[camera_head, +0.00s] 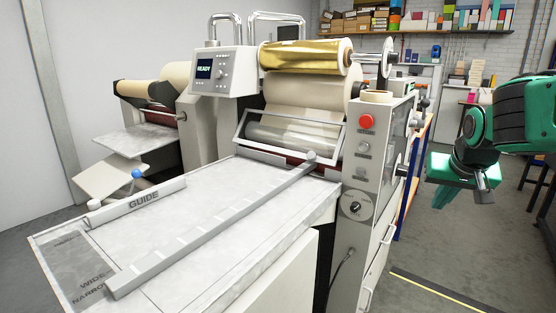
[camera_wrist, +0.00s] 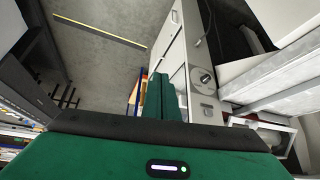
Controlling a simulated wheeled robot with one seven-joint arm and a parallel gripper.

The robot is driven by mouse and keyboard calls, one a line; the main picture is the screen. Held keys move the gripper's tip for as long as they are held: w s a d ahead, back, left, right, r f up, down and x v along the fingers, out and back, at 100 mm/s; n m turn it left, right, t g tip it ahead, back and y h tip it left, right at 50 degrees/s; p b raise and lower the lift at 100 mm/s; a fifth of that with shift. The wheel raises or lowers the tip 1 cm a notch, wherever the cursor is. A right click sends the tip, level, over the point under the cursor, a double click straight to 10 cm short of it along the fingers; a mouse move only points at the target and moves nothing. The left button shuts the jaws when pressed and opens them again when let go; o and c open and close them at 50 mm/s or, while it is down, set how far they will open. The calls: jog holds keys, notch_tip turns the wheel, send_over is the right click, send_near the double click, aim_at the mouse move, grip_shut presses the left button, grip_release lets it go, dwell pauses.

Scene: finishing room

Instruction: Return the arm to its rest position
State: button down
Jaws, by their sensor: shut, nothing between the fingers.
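My green and black arm reaches in from the right edge of the head view, to the right of the laminating machine (camera_head: 375,150). My gripper (camera_head: 440,203) hangs in free air beside the machine, pointing down, and touches nothing that I can see. In the wrist view its two green fingers (camera_wrist: 160,92) are together with nothing between them. The machine's side panel with its black dial (camera_wrist: 203,78) shows just to their right in that view.
The machine has a feed table (camera_head: 215,235) with a guide (camera_head: 143,200) at front left, a gold foil roll (camera_head: 305,57) and a red button (camera_head: 367,122). An orange and blue rack (camera_head: 415,175) stands behind my gripper. Grey floor with a yellow line (camera_head: 440,292) is clear at front right.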

jog(key=s+d+f+m+g+y, duration=0.1)
jog(key=s+f+g, duration=0.2)
jog(key=s, duration=1.1)
jog(key=s+d+f+m+g+y, duration=0.1)
jog(key=s+f+g, duration=0.2)
jog(key=s+f, duration=0.5)
jog(key=s, duration=0.6)
jog(key=shift+s+f+g, duration=0.3)
jog(key=shift+f, duration=0.05)
